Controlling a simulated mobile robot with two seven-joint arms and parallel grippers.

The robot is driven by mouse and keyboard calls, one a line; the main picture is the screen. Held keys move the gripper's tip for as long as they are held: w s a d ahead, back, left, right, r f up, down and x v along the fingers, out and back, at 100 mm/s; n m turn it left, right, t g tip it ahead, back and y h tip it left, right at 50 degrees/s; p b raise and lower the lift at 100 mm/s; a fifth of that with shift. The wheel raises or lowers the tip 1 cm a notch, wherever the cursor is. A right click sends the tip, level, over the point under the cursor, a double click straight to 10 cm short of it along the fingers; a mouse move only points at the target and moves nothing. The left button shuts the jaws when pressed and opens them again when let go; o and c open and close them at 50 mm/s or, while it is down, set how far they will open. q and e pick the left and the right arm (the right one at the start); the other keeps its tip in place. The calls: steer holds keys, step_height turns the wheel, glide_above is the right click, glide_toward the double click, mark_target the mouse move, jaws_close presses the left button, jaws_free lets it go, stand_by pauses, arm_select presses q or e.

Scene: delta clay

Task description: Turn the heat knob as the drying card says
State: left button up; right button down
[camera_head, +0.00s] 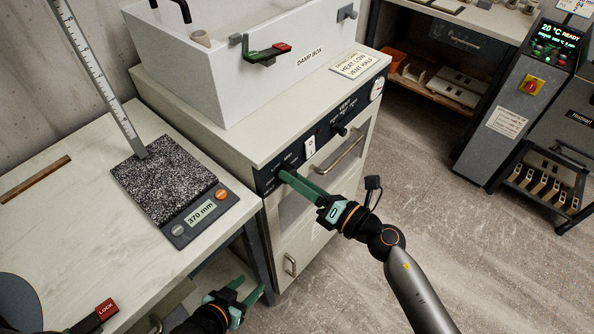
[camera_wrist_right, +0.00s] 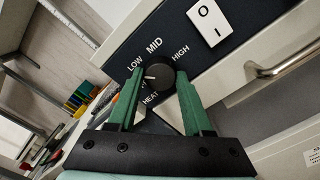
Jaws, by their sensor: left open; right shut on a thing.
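The heat knob (camera_wrist_right: 160,76) is black and round, with LOW, MID and HIGH printed around it. Its white pointer line points left, close to the LOW side. My right gripper (camera_wrist_right: 157,90) has its green fingers on either side of the knob, shut on it. In the head view my right gripper (camera_head: 287,178) reaches the dark control panel (camera_head: 320,140) and hides most of the knob. The drying card (camera_head: 355,65) on the cabinet top reads "HEAT LOW, VENT HALF". My left gripper (camera_head: 250,292) is open and empty, low beside the table.
A white rocker switch (camera_head: 309,146), a vent knob (camera_head: 341,130) and a dial (camera_head: 377,88) are on the panel. An oven handle (camera_head: 342,152) sticks out below. The white damp box (camera_head: 240,70) stands on top.

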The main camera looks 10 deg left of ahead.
steer(key=shift+m+p, duration=0.6)
steer(key=shift+m, duration=0.6)
steer(key=shift+c, duration=1.5)
jaws_free()
steer(key=v, duration=1.2)
steer(key=shift+s+d+b, duration=0.15)
steer(key=shift+d+b, duration=0.1)
steer(key=shift+b, duration=0.15)
